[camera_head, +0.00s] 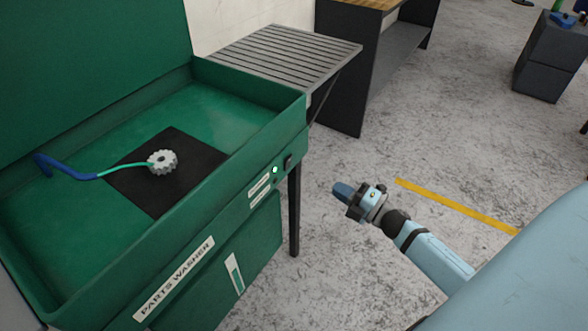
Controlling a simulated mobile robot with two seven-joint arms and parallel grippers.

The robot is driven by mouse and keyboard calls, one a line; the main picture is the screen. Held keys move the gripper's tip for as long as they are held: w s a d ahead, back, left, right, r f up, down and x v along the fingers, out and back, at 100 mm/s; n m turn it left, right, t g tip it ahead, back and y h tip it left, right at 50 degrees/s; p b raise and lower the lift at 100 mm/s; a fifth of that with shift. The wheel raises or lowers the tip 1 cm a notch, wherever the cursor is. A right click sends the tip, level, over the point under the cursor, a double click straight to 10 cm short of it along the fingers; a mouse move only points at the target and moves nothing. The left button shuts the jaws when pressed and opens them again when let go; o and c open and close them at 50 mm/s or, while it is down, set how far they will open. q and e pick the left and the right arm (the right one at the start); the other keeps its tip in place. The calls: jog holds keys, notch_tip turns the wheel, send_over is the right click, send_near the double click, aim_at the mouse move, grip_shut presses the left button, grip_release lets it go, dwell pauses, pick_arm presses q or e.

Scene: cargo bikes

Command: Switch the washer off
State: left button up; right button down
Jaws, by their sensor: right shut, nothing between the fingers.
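The green parts washer (120,247) fills the left side, with its lid up and its basin open. On its front panel, near the right corner, a small round light (275,170) glows green. A dark switch (288,161) sits just right of the light; its exact position is too small to tell. A grey toothed part (162,162) lies on a black mat (130,180) in the basin. My right gripper (343,191) is shut and empty, right of the washer and apart from it, pointing towards its front. My left gripper is not in view.
A blue nozzle with a teal hose (70,174) lies in the basin. A slatted grey rack (290,52) adjoins the washer's far end. A dark workbench (345,75) and a dark cabinet (548,60) stand behind. The concrete floor around my right gripper is clear, with a yellow line (455,206).

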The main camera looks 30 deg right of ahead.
aim_at(290, 160)
jog(key=shift+w+d+f+n+y, duration=0.2)
jog(key=shift+w+d+n+y, duration=0.1)
jog(key=shift+w+d+n, duration=0.25)
jog(key=shift+s+a, duration=0.15)
jog(key=x, duration=0.6)
jog(key=b+x, duration=0.1)
jog(key=x, duration=0.6)
jog(key=shift+f, duration=0.2)
jog(key=shift+w+a, duration=0.2)
jog(key=shift+w, duration=0.25)
jog(key=shift+r, duration=0.1)
